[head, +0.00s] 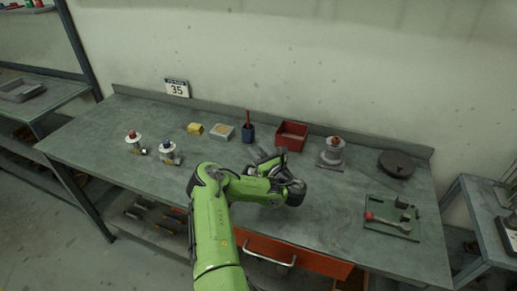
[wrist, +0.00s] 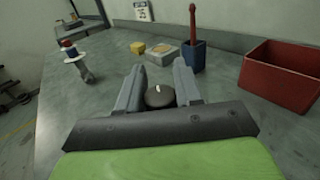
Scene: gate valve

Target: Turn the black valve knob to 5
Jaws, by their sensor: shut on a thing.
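The black valve knob (wrist: 160,96) shows in the wrist view, between the two grey fingers of my gripper (wrist: 160,78). A short white mark is on its top, pointing roughly away from me and slightly left. The fingers stand on both sides of the knob and are shut on it. The scale around the knob and its numbers are not visible. In the head view my gripper (head: 267,157) is over the middle of the bench, and my arm hides the knob there.
On the bench (head: 100,140) stand a red-topped valve (head: 133,137) and a blue-topped valve (head: 168,149) at left. A yellow block (head: 195,129), a grey tray (head: 221,132), a blue cup (head: 248,134) and a red bin (head: 291,135) line the back. A flanged fitting (head: 333,152) stands right.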

